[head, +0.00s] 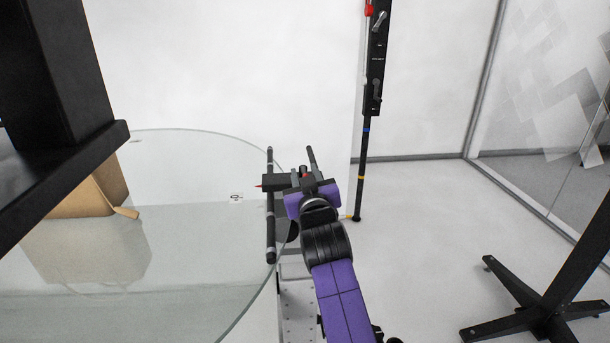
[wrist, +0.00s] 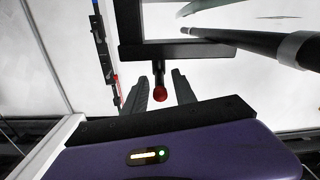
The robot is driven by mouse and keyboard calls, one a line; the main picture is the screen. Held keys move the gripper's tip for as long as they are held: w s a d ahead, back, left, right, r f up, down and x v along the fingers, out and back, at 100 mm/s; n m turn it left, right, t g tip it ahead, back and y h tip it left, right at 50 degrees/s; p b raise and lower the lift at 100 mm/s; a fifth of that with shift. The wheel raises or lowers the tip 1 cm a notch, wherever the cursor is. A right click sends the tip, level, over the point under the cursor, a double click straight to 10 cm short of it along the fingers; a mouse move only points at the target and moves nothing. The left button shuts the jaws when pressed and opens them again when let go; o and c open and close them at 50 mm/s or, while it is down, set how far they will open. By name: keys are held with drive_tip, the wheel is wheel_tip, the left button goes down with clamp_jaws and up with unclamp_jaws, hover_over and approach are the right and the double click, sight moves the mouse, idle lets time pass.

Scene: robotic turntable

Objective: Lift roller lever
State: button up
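The roller lever is a short black stem with a red round knob (wrist: 159,94), hanging from a black bracket (wrist: 185,50) in the wrist view. A dark roller bar (head: 270,215) stands beside it in the head view; the wrist view shows a dark tube at upper right. My gripper (head: 304,176), on the purple arm, is at the lever just right of the bar. In the wrist view its two grey fingers (wrist: 160,82) are apart, with the red knob seen between them. Whether a finger touches the knob cannot be told.
A round glass table (head: 190,270) lies at left, with a cardboard box (head: 95,195) on it. A black pole with a red part (head: 373,60) stands behind my gripper. A black stand (head: 545,312) is at lower right. Floor between is clear.

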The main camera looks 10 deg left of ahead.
sight(306, 168)
clamp_jaws()
drive_tip(key=shift+w+d+y+p, duration=0.1)
drive_tip(key=shift+d+y+p, duration=0.15)
drive_tip(key=shift+y+p, duration=0.05)
drive_tip(key=n+g+y+b, duration=0.2)
drive_tip(key=y+b, duration=0.1)
drive_tip(key=b, duration=0.4)
drive_tip(key=w+d+n+g+y+b, duration=0.1)
drive_tip(key=n+g+y+b, duration=0.1)
drive_tip(key=b, duration=0.5)
drive_tip(key=n+g+y+b, duration=0.2)
drive_tip(key=n+y+b, duration=0.1)
drive_tip(key=b, duration=0.4)
drive_tip(key=shift+w+d+f+g+y, duration=0.2)
drive_tip(key=shift+d+g+y, duration=0.1)
drive_tip(key=shift+d+g, duration=0.1)
drive_tip(key=shift+w+r+n+g+y+b, duration=0.15)
drive_tip(key=shift+n+g+y+b, duration=0.3)
drive_tip(key=shift+n+g, duration=0.25)
drive_tip(key=shift+w+d+n+g+y, duration=0.15)
drive_tip(key=shift+n+g+y, duration=0.1)
drive_tip(key=shift+n+g, duration=0.25)
